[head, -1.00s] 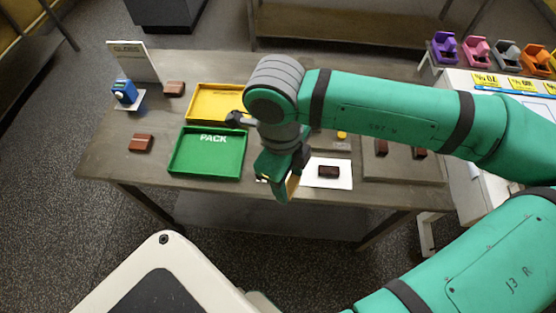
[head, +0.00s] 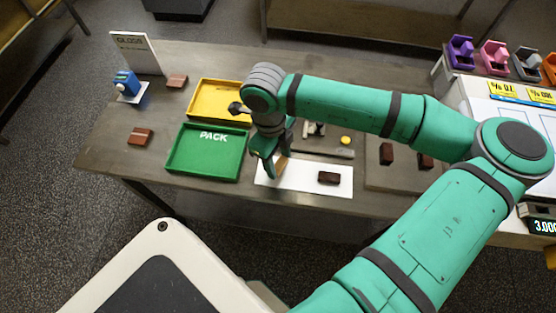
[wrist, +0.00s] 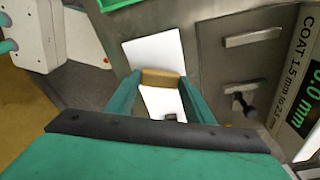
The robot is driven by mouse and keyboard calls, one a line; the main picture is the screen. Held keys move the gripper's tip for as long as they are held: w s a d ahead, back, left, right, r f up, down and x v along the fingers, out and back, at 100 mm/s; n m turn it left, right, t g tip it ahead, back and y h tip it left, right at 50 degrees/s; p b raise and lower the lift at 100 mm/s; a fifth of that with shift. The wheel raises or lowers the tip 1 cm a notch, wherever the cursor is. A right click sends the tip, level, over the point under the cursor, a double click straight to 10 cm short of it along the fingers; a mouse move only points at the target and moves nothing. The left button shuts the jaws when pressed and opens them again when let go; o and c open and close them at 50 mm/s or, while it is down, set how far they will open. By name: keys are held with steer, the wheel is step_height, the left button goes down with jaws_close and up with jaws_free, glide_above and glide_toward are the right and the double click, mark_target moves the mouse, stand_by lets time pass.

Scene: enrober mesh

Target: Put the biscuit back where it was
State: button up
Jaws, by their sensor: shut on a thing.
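A tan biscuit (wrist: 160,78) is gripped between the two fingers of my gripper (wrist: 158,88) in the wrist view. In the head view my gripper (head: 268,170) points down over the left part of a white sheet (head: 300,188), with the biscuit (head: 282,164) partly hidden by a finger. The sheet (wrist: 153,50) shows behind the biscuit in the wrist view. I cannot tell whether the biscuit touches the sheet. A dark brown coated piece (head: 329,178) lies on the sheet's right part.
A green PACK tray (head: 206,172) stands just left of the sheet, with a yellow tray (head: 219,117) behind it. Brown pieces lie at left (head: 140,136) and on a board at right (head: 386,154). A GLOSS sign (head: 136,52) and a blue device (head: 126,83) stand at the back left.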

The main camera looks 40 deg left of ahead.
steer(key=shift+f, duration=0.75)
steer(key=shift+s+f, duration=0.15)
steer(key=shift+f, duration=0.05)
steer(key=shift+s+f, duration=0.1)
steer(key=o, duration=0.8)
steer(key=r, duration=0.4)
steer(key=a+r, duration=0.1)
steer(key=r, duration=0.7)
steer(key=shift+a+r, duration=0.1)
steer(key=shift+a, duration=0.1)
steer(key=shift+s, duration=0.15)
